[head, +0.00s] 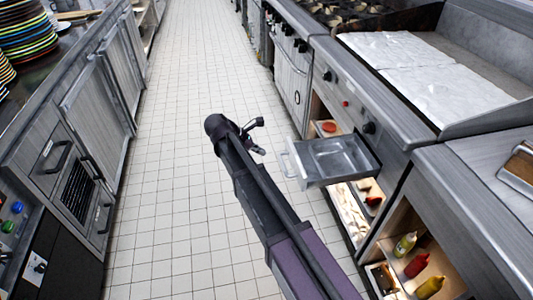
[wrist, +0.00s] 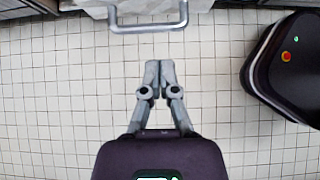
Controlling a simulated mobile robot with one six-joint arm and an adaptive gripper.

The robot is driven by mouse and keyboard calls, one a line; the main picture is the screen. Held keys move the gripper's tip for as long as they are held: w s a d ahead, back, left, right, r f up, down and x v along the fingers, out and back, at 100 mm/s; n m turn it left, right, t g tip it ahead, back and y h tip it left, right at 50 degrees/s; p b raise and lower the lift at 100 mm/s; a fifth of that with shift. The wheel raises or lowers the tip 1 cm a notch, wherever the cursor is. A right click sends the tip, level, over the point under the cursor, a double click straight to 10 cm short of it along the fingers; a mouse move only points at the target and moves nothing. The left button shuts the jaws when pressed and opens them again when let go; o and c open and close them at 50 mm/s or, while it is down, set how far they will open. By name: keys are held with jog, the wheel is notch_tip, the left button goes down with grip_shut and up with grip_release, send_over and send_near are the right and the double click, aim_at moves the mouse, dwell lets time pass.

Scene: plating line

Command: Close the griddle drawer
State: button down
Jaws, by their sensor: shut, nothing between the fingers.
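The griddle drawer (head: 335,160) is a grey metal drawer standing pulled out from the cabinet under the griddle (head: 430,75) at the right in the head view. Its bar handle (head: 292,160) faces the aisle, and the handle also shows at the top of the wrist view (wrist: 150,28). My gripper (head: 258,138) is over the aisle to the left of the handle, apart from it. In the wrist view my gripper (wrist: 159,66) has its fingers together and empty, pointing toward the handle with a gap of floor between.
Open shelves under the counter hold sauce bottles (head: 416,264) at the lower right. A counter with stacked plates (head: 25,35) lines the left side. The tiled aisle (head: 175,150) between is clear. My dark base (wrist: 285,65) shows at the right in the wrist view.

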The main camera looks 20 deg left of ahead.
aim_at(295, 163)
jog(key=b+x, duration=0.2)
jog(key=x, duration=0.1)
jog(key=b+x, duration=0.2)
jog(key=x, duration=0.2)
jog(key=d+r+b+x, duration=0.1)
jog(key=b+x, duration=0.1)
jog(key=x, duration=0.2)
jog(key=shift+w+r, duration=0.1)
jog(key=shift+w, duration=0.2)
jog(key=shift+w+d, duration=0.5)
jog(key=shift+d, duration=0.15)
